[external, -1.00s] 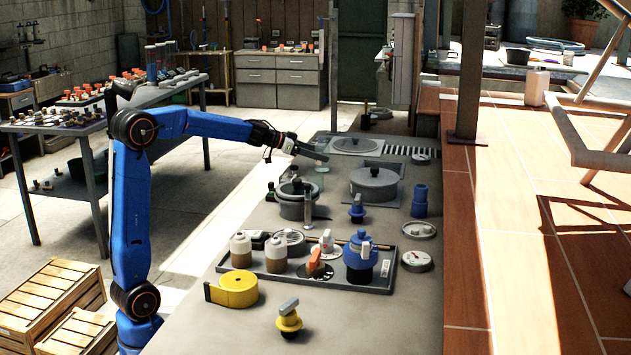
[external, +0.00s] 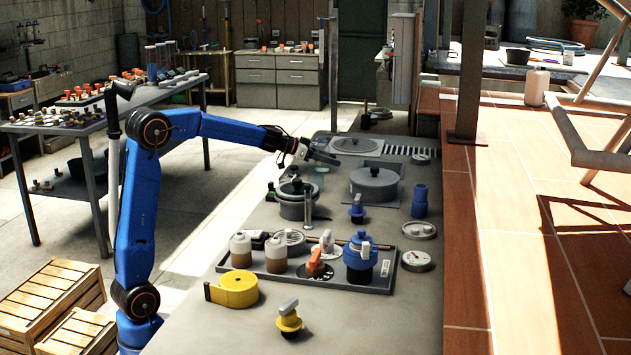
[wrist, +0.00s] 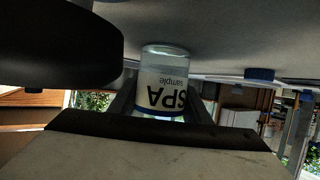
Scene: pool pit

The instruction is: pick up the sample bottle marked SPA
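The sample bottle marked SPA (wrist: 163,80) shows in the wrist view, clear with a white label and a blue band, its lettering upside down in the picture. It stands between the two dark fingers of my gripper (wrist: 163,108), one on each side. The fingers look spread, and I see no clear grip on the bottle. In the external view my gripper (external: 325,158) is low over the far part of the counter, behind the grey pot. The bottle is small and pale there, hard to make out beneath the gripper.
A grey pot (external: 292,203) and a lidded round housing (external: 374,185) stand close by on the counter. A clear cylinder (external: 308,212) is in front. A tray (external: 215,265) with brown bottles and valves lies nearer.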

